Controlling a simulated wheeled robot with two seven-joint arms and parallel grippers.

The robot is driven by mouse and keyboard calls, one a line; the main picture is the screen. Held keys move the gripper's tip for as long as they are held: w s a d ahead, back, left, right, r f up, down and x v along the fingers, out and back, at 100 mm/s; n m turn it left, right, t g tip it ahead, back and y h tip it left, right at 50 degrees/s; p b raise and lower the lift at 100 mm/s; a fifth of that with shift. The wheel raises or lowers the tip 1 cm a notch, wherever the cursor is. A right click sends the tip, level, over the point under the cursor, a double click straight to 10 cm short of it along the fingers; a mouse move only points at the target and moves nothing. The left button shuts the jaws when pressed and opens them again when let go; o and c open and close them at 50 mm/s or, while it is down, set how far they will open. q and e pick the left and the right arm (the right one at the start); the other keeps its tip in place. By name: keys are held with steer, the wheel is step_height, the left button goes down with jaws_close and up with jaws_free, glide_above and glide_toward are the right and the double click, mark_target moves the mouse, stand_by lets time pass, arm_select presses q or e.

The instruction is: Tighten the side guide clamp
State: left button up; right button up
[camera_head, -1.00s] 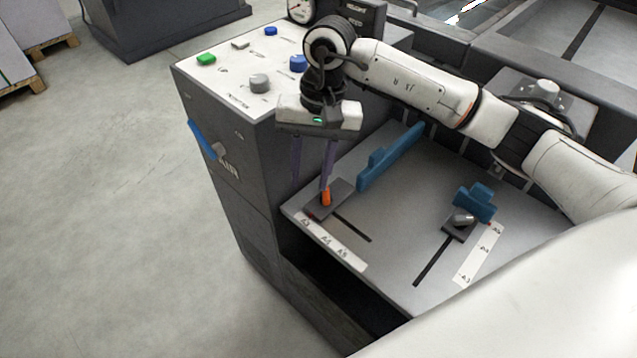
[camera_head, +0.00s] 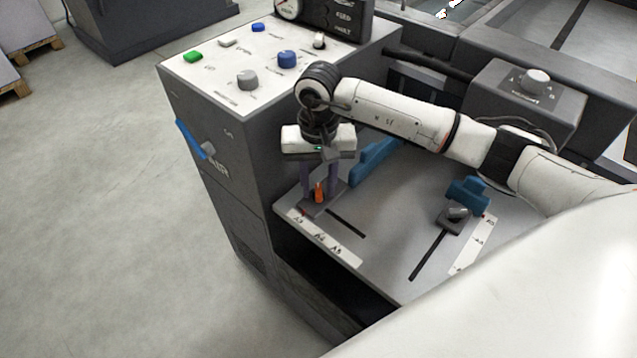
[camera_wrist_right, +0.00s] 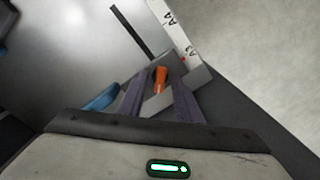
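The orange clamp lever (camera_head: 319,192) stands on a dark clamp block at the left end of the grey feed table (camera_head: 375,225). It also shows in the right wrist view (camera_wrist_right: 160,78). A long blue side guide (camera_head: 374,161) lies behind it. My right gripper (camera_head: 319,190) points down over the clamp block, its two purple fingers on either side of the lever. In the right wrist view the fingers (camera_wrist_right: 160,85) are apart, with the lever between them and gaps beside it. My left gripper is not in view.
A second blue guide (camera_head: 468,192) with a grey lever (camera_head: 457,212) stands at the right of the table. The control cabinet (camera_head: 210,85) with knobs and buttons rises at the left. A label strip (camera_head: 325,242) runs along the table's front edge.

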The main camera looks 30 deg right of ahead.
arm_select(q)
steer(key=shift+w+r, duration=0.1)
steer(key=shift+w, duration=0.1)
arm_select(e)
jaws_close()
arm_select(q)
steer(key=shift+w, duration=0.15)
arm_select(e)
steer(key=shift+m, duration=0.4)
steer(key=m+b, duration=0.1)
steer(key=m, duration=0.6)
steer(key=shift+b, duration=0.35)
steer(key=m, duration=0.5)
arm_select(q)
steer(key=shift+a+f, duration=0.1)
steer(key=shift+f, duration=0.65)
arm_select(e)
steer(key=m, duration=0.4)
steer(key=shift+m, duration=0.7)
